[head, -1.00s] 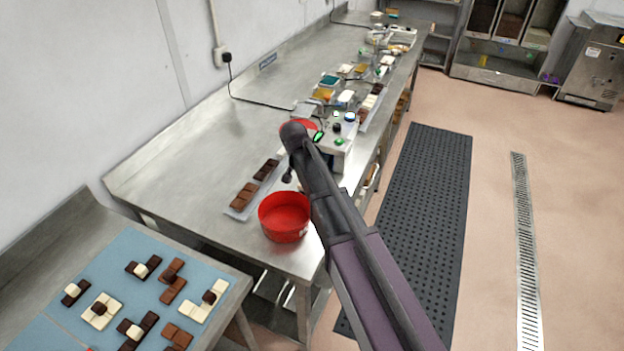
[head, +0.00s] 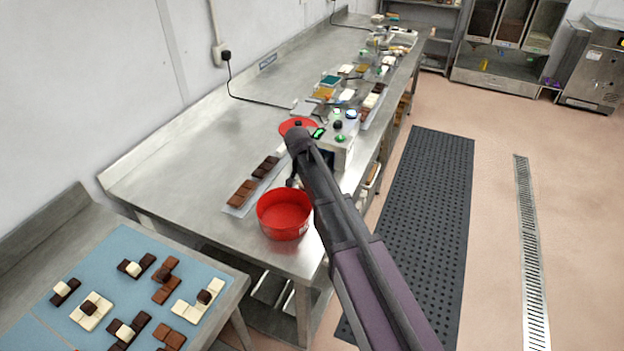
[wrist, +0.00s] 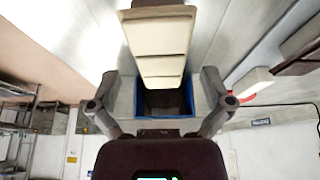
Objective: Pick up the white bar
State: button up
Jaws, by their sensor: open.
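The white bar (wrist: 160,45) is cream-coloured and segmented. It fills the upper middle of the wrist view, in front of my gripper (wrist: 159,80). My gripper is open, with one finger on each side of the bar's near end; I cannot tell whether they touch it. In the head view a small pale part of the white bar (head: 281,150) shows at the far end of a clear tray (head: 236,211), beside my arm.
Dark bars (head: 266,166) and brown bars (head: 242,193) lie on the same tray. A red bowl (head: 284,214) stands at the counter's near edge. A machine with green lights (head: 340,150) stands behind my arm. The counter's left side is clear.

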dwell(0.6)
jog(key=c, duration=1.2)
jog(key=shift+r, duration=0.1)
jog(key=shift+c, duration=0.2)
notch_tip(320, 180, up, 4)
jog(key=p, duration=0.3)
jog(key=shift+f+p, duration=0.25)
jog(key=shift+p, duration=0.15)
jog(key=s+d, duration=0.2)
jog(key=s, duration=0.5)
jog(key=s+d+r+p, duration=0.1)
jog(key=s+d, duration=0.2)
jog(key=s, duration=0.5)
jog(key=shift+d+r, duration=0.15)
jog(key=shift+d, duration=0.05)
